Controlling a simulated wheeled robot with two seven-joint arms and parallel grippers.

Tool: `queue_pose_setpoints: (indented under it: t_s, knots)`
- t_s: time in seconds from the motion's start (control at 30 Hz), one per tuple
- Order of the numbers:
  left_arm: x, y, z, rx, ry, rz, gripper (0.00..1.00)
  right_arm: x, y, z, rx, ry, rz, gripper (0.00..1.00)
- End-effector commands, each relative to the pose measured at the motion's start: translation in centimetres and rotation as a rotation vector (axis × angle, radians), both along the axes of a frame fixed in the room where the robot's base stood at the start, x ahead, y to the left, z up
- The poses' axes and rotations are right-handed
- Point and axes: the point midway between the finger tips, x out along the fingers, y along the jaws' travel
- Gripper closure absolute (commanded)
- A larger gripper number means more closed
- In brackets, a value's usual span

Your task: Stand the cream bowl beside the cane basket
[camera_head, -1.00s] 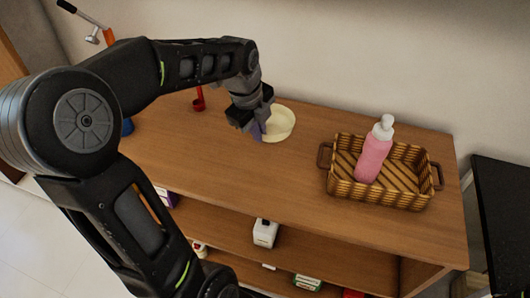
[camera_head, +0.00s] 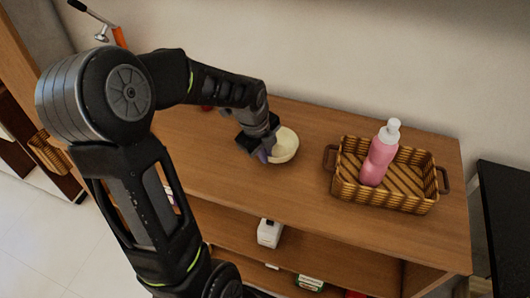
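The cream bowl (camera_head: 286,146) is over the wooden top, left of the cane basket, with a clear gap between them. My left gripper (camera_head: 264,153) is at the bowl's left rim and appears shut on it. My gripper hides part of the bowl's left side. I cannot tell whether the bowl touches the wood or hangs just above it. The cane basket (camera_head: 402,202) stands at the right end of the top. My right gripper is not in view.
A pink bottle (camera_head: 378,160) with a white cap stands in the basket. The wooden top (camera_head: 255,195) is bare between bowl and basket and in front of them. Lower shelves hold a white bottle (camera_head: 269,233) and small items. A wall rises behind.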

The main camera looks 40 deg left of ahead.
Motion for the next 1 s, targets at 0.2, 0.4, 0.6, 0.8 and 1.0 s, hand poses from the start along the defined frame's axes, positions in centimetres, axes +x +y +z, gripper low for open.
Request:
queue_pose_setpoints:
  t_s: [0.2, 0.4, 0.6, 0.8, 1.0]
  knots:
    - [0.0, 0.0, -0.1, 0.0, -0.001, -0.001, 1.0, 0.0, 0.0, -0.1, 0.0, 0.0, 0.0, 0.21]
    - [0.0, 0.0, -0.3, 0.0, 0.0, -0.001, 0.86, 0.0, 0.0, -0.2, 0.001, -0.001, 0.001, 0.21]
    - [0.0, 0.0, -0.3, 0.0, 0.0, -0.001, 0.74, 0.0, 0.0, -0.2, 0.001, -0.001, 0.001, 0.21]
    - [0.0, 0.0, -0.2, 0.0, 0.0, -0.001, 0.74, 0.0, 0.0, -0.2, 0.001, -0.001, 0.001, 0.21]
    - [-0.1, 0.0, 0.9, 0.002, -0.002, -0.001, 0.74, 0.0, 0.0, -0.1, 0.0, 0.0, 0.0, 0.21]
